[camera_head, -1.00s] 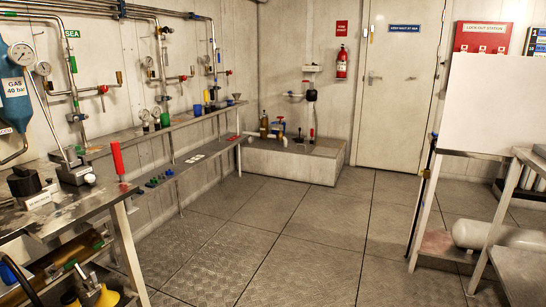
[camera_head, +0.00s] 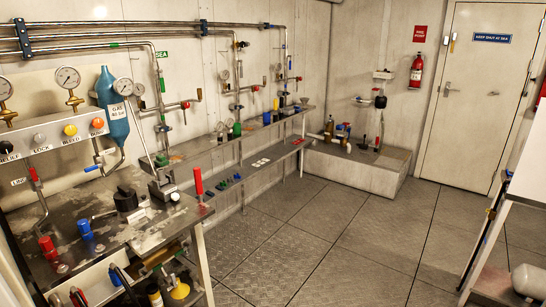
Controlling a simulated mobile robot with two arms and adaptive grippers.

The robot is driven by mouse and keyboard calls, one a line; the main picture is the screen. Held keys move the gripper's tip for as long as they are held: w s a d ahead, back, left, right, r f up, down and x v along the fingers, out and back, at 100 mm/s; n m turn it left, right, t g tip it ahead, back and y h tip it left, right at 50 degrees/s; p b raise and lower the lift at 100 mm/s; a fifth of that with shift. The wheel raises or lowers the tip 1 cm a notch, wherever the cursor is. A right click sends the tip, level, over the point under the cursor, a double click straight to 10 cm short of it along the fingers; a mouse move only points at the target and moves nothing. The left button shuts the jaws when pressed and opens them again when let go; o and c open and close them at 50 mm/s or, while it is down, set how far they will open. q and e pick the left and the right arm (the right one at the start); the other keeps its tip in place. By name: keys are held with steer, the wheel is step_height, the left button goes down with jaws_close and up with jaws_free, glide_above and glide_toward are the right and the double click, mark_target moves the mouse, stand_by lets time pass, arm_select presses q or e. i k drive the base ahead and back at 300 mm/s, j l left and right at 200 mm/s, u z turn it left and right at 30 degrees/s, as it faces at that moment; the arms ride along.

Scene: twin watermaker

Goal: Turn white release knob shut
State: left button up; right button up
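A small pale knob (camera_head: 174,197) sits on the front of a metal block (camera_head: 160,186) with a lever, on the metal bench at left. Another whitish-grey knob (camera_head: 39,138) is on the wall panel above the bench, near a label that seems to read LOCK. I cannot tell for sure which of them is the white release knob, or how far either is turned. Neither of my grippers is in view.
The bench (camera_head: 105,245) also carries a black knob unit (camera_head: 126,198), a red handle (camera_head: 198,182) and red and blue fittings. A blue gas cylinder (camera_head: 113,110) hangs behind. The floor (camera_head: 330,235) is clear. A white-topped stand (camera_head: 525,170) is at right.

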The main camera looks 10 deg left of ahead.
mark_target(175, 197)
steer(key=i+j+u, duration=0.1)
steer(key=u, duration=0.7)
